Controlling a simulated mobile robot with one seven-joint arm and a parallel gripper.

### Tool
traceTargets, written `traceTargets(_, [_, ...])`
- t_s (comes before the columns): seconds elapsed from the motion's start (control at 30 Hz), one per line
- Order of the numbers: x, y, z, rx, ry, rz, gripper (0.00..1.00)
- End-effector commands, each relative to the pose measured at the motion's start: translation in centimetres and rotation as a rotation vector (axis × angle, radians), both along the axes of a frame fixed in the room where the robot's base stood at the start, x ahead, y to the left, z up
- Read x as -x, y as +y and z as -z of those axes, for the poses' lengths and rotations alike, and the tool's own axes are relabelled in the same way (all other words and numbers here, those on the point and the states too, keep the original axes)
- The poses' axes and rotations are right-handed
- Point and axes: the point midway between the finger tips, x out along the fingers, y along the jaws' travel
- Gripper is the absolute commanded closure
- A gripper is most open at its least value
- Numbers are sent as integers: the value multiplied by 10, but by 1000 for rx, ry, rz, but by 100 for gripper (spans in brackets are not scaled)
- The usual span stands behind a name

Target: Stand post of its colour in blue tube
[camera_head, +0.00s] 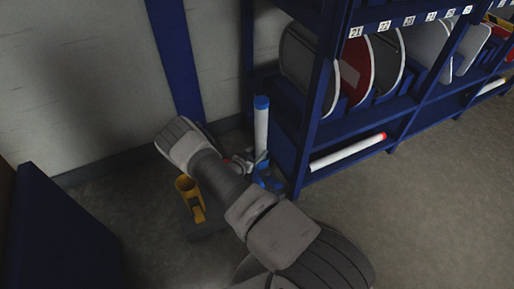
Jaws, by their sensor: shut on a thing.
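A white post with a blue cap (261,122) stands upright between my arm and the rack. My gripper (250,162) is shut on its lower part, and my arm hides some of the fingers. The blue tube (267,180) shows just below the gripper, at the foot of the post. The post's lower end lines up with the tube in this view, but I cannot tell whether it is inside or only above or in front of it.
Floor at right is clear.

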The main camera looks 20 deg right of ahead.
Motion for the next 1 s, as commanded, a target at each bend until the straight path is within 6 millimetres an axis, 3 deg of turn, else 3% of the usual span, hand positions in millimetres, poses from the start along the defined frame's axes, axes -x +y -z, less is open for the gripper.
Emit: traceTargets(1.0, [-1,-1,10,3,-3,-1,100])
